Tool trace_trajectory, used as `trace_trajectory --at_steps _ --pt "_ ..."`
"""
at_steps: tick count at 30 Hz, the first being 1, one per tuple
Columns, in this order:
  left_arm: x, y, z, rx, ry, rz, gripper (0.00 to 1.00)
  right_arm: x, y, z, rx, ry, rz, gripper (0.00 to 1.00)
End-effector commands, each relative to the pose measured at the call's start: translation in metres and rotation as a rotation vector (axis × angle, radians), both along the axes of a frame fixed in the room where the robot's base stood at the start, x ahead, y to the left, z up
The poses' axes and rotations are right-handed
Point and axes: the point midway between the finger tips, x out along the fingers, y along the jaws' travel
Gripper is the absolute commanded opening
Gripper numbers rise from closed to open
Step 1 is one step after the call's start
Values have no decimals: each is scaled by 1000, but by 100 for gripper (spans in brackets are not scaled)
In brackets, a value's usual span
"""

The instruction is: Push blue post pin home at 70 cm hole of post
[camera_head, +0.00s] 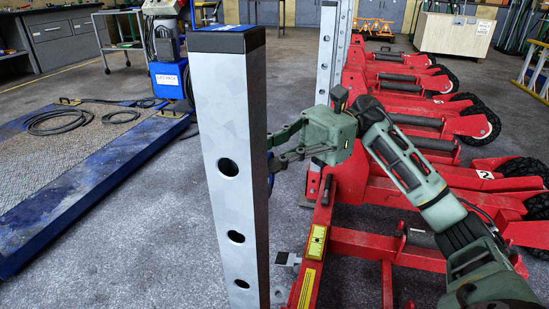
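The grey steel post (232,160) with a black cap stands upright in the foreground, with round holes down its front face. A small blue piece (270,182) shows at the post's right edge, just below my gripper fingers. It may be the blue pin, but most of it is hidden, so I cannot tell how deep it sits. My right gripper (274,152) is at the post's right side, its two fingers spread apart with their tips close to the post. Whether they touch it is unclear. My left gripper is out of view.
Red trolley jacks (420,130) with black wheels stand in a row at the right, below and beyond my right arm. A second grey post (327,55) stands behind. A blue-edged lift platform (80,160) with coiled cables lies at the left. Grey floor between is clear.

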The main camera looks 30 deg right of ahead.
Motion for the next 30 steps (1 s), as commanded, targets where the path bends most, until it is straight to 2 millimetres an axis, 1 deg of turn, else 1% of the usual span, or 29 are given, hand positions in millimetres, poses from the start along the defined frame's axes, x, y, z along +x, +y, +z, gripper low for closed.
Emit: trace_trajectory --at_steps 30 --pt "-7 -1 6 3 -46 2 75 -17 19 0 1 0 0 0"
